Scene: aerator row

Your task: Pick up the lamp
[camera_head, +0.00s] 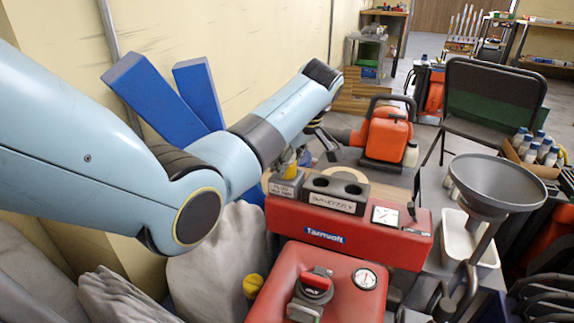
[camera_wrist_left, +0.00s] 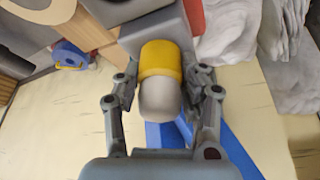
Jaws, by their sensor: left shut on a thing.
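The lamp (camera_wrist_left: 160,75), with a yellow collar and a rounded whitish-grey end, sits between the two fingers of my left gripper (camera_wrist_left: 163,88) in the left wrist view. The fingers are shut on it from both sides. A bit of yellow (camera_head: 290,163) shows there. My right gripper is not in view.
The red machine (camera_head: 402,249) carries a grey two-hole holder (camera_head: 335,190) and a gauge. An orange machine (camera_head: 388,133) stands behind it. A grey funnel (camera_head: 490,190) and a folding chair (camera_head: 492,95) are to the right.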

